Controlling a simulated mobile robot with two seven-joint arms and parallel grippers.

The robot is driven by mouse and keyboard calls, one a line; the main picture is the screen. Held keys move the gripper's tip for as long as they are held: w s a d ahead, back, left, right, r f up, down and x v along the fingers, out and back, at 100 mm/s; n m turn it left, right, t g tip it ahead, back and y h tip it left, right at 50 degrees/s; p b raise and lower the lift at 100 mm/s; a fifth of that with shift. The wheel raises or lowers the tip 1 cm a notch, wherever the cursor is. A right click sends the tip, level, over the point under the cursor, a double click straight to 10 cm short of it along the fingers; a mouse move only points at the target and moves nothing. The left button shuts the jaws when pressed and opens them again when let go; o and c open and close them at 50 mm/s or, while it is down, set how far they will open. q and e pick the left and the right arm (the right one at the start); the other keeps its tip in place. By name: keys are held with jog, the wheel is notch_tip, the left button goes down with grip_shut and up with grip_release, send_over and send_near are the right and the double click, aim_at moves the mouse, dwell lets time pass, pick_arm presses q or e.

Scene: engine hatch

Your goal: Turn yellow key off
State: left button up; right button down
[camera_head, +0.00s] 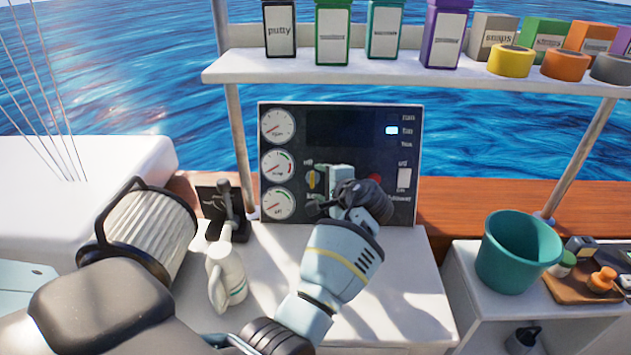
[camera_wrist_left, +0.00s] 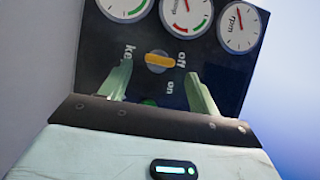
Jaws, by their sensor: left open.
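The yellow key (camera_head: 312,180) sits on the dark engine panel (camera_head: 345,112), right of the gauges in the head view. In the left wrist view the yellow key (camera_wrist_left: 159,61) is a bar across a round dark knob, with "off" and "on" printed beside it. My left gripper (camera_head: 328,187) is in front of the panel, close to the key, and partly covers the panel. In the left wrist view its two pale green fingers (camera_wrist_left: 160,75) are apart, one each side of the key in the picture. I see no clear contact. My right gripper is not in view.
Three gauges (camera_head: 278,165) line the panel's left side, and a white switch (camera_head: 404,178) is at right. A lever (camera_head: 228,205) and a white jug (camera_head: 226,275) stand left. A shelf (camera_head: 290,66) with containers hangs above. A teal bucket (camera_head: 515,255) stands right.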

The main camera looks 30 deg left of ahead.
pick_arm(q)
jog(key=shift+v, duration=1.6)
